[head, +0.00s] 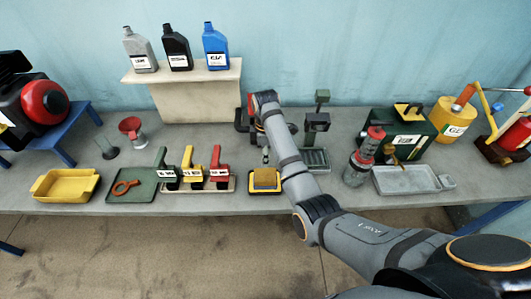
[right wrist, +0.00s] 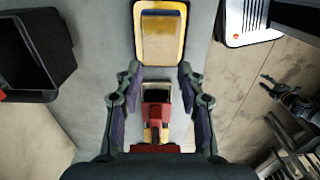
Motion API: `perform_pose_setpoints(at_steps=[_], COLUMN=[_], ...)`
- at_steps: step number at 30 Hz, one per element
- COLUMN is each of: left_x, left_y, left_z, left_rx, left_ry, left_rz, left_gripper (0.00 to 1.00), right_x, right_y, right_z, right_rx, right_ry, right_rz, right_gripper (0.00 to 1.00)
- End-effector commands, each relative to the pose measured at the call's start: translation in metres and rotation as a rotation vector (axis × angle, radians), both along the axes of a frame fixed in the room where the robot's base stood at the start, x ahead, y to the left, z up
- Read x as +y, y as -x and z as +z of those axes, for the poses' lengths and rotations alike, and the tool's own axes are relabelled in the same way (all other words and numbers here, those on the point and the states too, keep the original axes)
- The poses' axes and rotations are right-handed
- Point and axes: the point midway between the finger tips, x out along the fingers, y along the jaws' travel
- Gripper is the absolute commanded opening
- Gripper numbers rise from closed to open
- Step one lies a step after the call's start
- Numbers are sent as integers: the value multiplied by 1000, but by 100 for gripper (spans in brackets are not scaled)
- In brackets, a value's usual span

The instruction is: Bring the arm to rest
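My right arm (head: 335,220) comes in from the lower right and reaches across the front of the bench. Its gripper (head: 264,142) is partly hidden by the wrist, above the area behind the yellow sponge tray (head: 251,195). In the right wrist view the gripper (right wrist: 157,74) has its fingers wide apart with nothing gripped.
Bottles (head: 177,48) stand on a raised shelf (head: 188,82). Floor shows before the bench.

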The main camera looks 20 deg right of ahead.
Motion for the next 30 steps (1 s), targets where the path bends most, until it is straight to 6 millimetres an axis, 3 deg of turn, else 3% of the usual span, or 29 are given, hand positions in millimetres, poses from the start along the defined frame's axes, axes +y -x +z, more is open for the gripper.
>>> perform_pose_setpoints(at_steps=[7,23,26,30], left_x=[0,0,0,1], left_y=[2,3,4,3], left_z=[-5,-5,-5,-4], left_rx=[4,5,5,5], left_ry=[0,0,0,-1], left_rz=[0,0,0,-1], left_gripper=[40,40,40,40], right_x=[0,-3,-16,-45], right_y=[0,5,26,87], right_z=[22,16,-10,-54], right_rx=[0,-2,-25,-104], right_ry=[0,0,4,9], right_rz=[0,-26,-151,-467], right_gripper=[39,39,39,39])
